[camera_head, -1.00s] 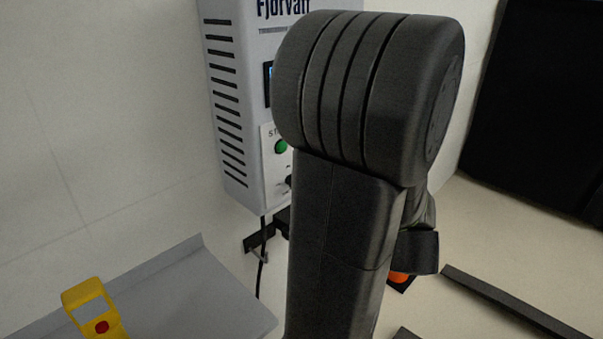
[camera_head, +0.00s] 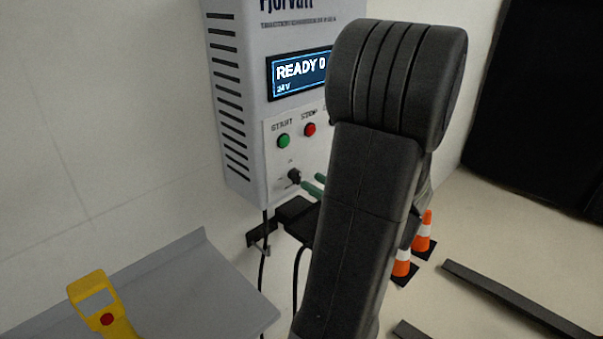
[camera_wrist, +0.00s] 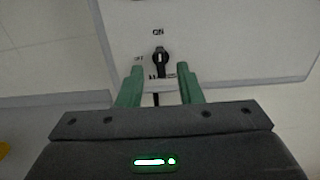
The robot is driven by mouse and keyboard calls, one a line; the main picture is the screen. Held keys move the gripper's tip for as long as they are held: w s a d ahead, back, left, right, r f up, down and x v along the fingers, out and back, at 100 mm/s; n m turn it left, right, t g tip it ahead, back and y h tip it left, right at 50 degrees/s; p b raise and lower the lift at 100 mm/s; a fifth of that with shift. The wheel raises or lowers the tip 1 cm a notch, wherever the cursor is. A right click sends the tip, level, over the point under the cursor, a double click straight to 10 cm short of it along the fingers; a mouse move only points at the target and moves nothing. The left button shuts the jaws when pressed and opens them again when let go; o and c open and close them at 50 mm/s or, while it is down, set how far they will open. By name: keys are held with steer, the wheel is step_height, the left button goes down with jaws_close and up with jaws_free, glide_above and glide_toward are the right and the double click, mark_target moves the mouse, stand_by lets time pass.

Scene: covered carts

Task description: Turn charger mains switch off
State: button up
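The charger (camera_head: 236,90) is a light grey wall box, and its lit display (camera_head: 298,73) reads READY 0 and 24V. Its mains switch (camera_head: 293,177) is a small black rotary knob low on the front panel. In the wrist view the knob (camera_wrist: 160,60) stands upright, pointing towards the ON label above it; OFF is on its left. My gripper (camera_head: 314,184) has green fingers just right of the knob in the head view. In the wrist view the gripper (camera_wrist: 160,69) is open, fingertips apart on either side of the knob's lower part. I cannot tell whether they touch it.
A green START button (camera_head: 283,141) and a red STOP button (camera_head: 309,129) sit above the knob. Black cables (camera_head: 262,270) hang below the charger. A grey surface (camera_head: 190,290) with a yellow handle (camera_head: 92,292) is at lower left. Orange cones (camera_head: 421,232) stand on the floor behind my arm.

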mark_target(300, 175)
steer(key=shift+p+x, duration=0.4)
steer(key=shift+x, duration=2.3)
jaws_close()
